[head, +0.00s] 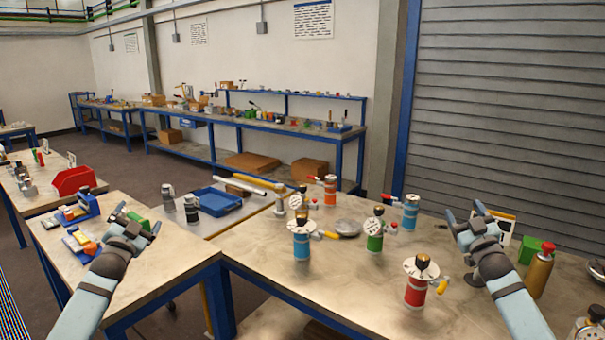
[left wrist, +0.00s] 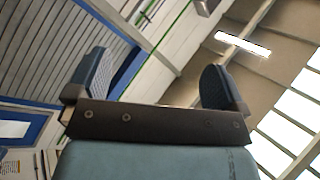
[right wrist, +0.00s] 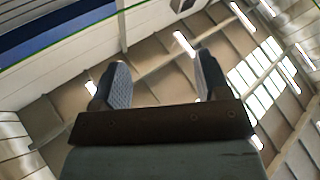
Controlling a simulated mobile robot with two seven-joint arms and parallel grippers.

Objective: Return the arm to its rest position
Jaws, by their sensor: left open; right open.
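My left gripper (head: 138,224) is open and empty, raised in front of the left table in the head view. Its two spread fingers also show in the left wrist view (left wrist: 155,85), with only wall and ceiling beyond them. My right gripper (head: 478,214) is open and empty, raised over the right part of the main table. Its spread fingers show in the right wrist view (right wrist: 155,80) against the ceiling. Neither gripper touches a vessel. On the main table stand a blue vessel (head: 302,243), a green vessel (head: 375,236) and a red vessel (head: 416,289), all upright.
Farther back stand an orange vessel (head: 330,190) and another blue vessel (head: 411,210). A brass cylinder with a red cap (head: 539,270) stands right of my right gripper. A grey dish (head: 347,228) lies mid-table. A blue tray (head: 215,202) lies behind the left table. The main table's front left is clear.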

